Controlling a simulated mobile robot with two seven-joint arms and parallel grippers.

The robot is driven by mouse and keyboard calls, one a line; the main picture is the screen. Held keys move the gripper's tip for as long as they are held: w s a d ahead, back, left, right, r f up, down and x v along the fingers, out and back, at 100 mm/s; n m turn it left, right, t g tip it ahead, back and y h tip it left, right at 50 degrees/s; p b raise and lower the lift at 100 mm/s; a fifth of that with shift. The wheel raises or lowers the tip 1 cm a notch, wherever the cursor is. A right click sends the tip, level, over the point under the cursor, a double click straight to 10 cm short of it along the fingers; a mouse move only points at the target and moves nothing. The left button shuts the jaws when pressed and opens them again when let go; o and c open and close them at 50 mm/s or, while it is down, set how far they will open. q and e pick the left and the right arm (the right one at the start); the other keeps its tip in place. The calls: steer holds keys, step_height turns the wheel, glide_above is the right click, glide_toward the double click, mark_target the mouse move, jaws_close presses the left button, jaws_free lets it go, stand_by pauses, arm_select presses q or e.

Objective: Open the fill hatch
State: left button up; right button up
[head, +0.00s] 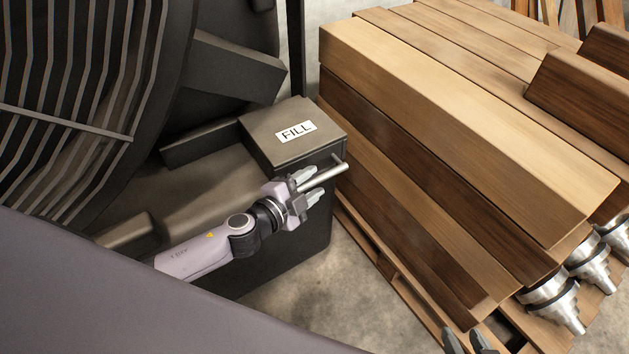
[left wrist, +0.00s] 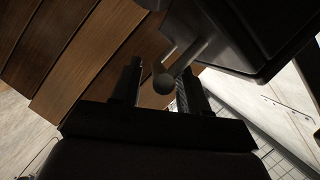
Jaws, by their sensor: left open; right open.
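The fill hatch (head: 268,125) is a grey-brown box lid with a white FILL label (head: 296,132); it looks shut. A round metal bar handle (head: 328,174) sticks out at its front right. My left gripper (head: 309,186) is open at the handle, with its fingers to either side of the bar. In the left wrist view the handle's rounded end (left wrist: 163,83) shows between the open fingers (left wrist: 158,88); contact cannot be told. My right gripper (head: 468,342) is open at the bottom edge, away from the hatch, and only its fingertips show.
A stack of wooden beams (head: 440,130) on a pallet (head: 385,262) stands close to the right of the hatch. Stepped metal parts (head: 560,300) lie at the lower right. A large dark ribbed drum (head: 80,90) fills the upper left. Concrete floor (head: 335,300) is clear in front.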

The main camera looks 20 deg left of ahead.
arm_select(q)
steer(key=shift+x, duration=0.75)
steer(key=shift+w, duration=0.15)
arm_select(e)
steer(key=shift+w+a+r, duration=0.1)
steer(key=shift+w+a, duration=0.05)
steer(key=shift+w, duration=0.15)
arm_select(q)
jaws_close()
